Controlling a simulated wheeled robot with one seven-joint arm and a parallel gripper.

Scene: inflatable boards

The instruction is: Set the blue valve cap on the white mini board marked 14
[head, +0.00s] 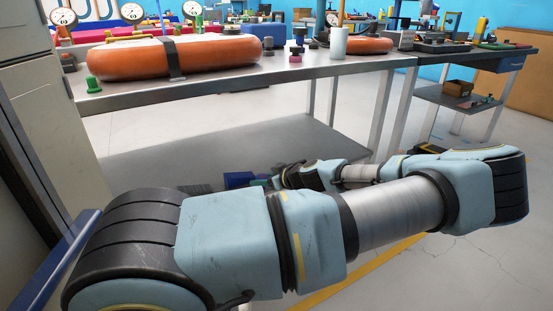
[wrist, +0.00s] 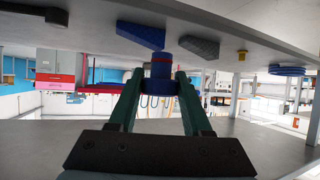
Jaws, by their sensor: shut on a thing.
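In the wrist view, which is upside down, my gripper (wrist: 160,82) has its two dark green fingers closed on a blue cylindrical cap (wrist: 161,63) with a red band. The cap is in front of a grey shelf surface; I cannot tell whether it touches it. In the head view my arm reaches low, under the tabletop, at the lower shelf (head: 230,145). Small blue and green shapes show there beyond my arm, too small to tell apart. I cannot make out a white mini board marked 14 in either view.
In the wrist view a blue flat piece (wrist: 141,35), a grey-blue wedge (wrist: 198,46), a yellow piece (wrist: 242,56) and blue discs (wrist: 287,70) lie on the shelf. Above, the metal table (head: 230,82) bears orange inflatable boards (head: 215,55) and a green knob (head: 92,84).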

